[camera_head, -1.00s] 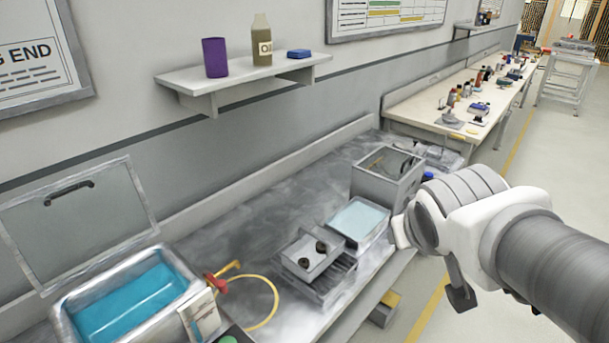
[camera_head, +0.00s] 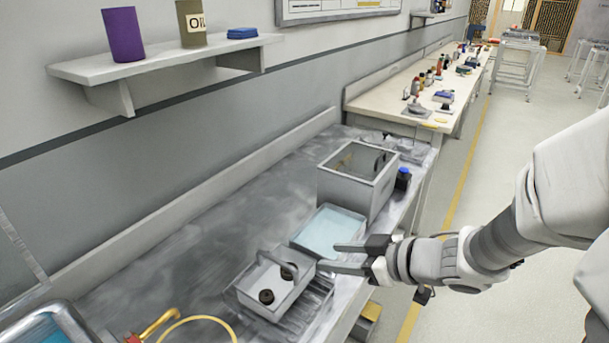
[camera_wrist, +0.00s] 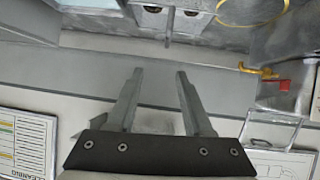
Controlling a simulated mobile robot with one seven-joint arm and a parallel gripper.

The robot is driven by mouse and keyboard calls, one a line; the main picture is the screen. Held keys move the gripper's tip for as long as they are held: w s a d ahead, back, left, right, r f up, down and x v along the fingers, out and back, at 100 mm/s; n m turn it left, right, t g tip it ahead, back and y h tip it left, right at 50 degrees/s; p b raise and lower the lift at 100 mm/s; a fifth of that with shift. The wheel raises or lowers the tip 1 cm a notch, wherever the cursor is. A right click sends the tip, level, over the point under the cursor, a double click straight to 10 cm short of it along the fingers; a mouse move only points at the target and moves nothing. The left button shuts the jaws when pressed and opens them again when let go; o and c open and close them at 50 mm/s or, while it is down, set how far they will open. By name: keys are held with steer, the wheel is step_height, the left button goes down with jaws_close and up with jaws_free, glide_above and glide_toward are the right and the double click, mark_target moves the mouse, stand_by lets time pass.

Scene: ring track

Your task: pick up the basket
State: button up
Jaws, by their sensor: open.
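The basket (camera_head: 293,292) is a small grey open tray with an arched handle, standing on a ribbed rack on the grey bench. Two dark round parts lie in it. It also shows at the top of the wrist view (camera_wrist: 170,24). My gripper (camera_head: 328,257) is open and empty, its two fingers pointing left toward the handle from the basket's right side. In the wrist view the fingertips (camera_wrist: 159,73) are apart from the basket, with nothing between them.
A tray of pale blue liquid (camera_head: 327,232) lies just behind the basket, and a grey box (camera_head: 350,195) stands beyond it. A yellow hose (camera_head: 195,320) is at the front left. The bench left of the basket is clear.

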steer(key=f+g, duration=0.1)
steer(key=b, duration=0.5)
glide_toward(278, 259)
steer(key=x, duration=0.5)
steer(key=shift+y, duration=0.4)
steer(key=shift+b+x, duration=1.6)
steer(key=shift+x, duration=1.25)
steer(key=shift+d+f, duration=0.15)
jaws_close()
